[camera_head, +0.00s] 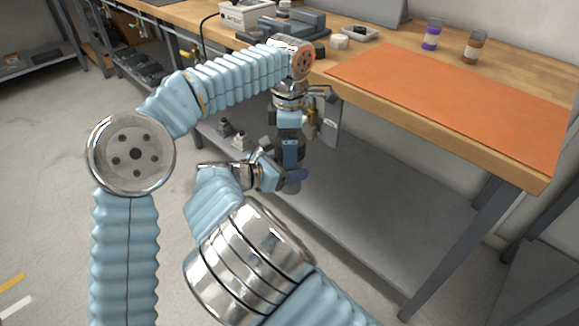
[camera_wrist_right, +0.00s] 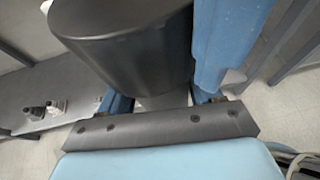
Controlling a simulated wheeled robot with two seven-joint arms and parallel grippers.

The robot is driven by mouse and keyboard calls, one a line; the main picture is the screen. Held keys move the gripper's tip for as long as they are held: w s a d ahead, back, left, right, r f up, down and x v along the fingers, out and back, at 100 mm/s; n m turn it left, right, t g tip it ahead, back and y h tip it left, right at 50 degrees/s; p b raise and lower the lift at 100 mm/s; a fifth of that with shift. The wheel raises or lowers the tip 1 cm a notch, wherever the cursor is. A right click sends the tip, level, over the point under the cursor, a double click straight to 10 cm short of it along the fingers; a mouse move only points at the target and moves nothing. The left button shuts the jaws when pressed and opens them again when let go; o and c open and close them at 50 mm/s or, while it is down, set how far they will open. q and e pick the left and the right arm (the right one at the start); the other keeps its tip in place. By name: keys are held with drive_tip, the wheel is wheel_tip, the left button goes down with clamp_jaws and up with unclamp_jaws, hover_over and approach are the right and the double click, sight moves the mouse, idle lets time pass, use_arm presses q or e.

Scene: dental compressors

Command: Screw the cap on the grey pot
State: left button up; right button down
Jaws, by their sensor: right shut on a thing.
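The dark grey pot (camera_wrist_right: 125,40) fills the top of the right wrist view, between the blue fingers of my right gripper (camera_wrist_right: 165,75). In the head view my right gripper (camera_head: 284,178) is shut on the pot (camera_head: 291,187), in front of the workbench and below its top. My left gripper (camera_head: 290,150) points down from above, directly over the pot and very close to it. Its fingertips overlap the right gripper in the picture, so I cannot tell whether they are open or shut. The cap cannot be made out for certain; the grippers hide that area.
The wooden workbench (camera_head: 545,95) bears an orange mat (camera_head: 450,95), a purple-labelled jar (camera_head: 431,34), a brown jar (camera_head: 472,46) and a small tray (camera_head: 358,33). A white box (camera_head: 245,14) stands further back. A grey lower shelf (camera_head: 390,225) lies beneath, with small parts (camera_head: 240,141) at its left.

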use_arm(q)
drive_tip(key=c, duration=0.8)
drive_tip(key=o, duration=1.1)
drive_tip(key=shift+c, duration=0.2)
drive_tip(key=shift+r, duration=0.1)
drive_tip(key=shift+r, duration=2.2)
drive_tip(key=shift+f, duration=0.15)
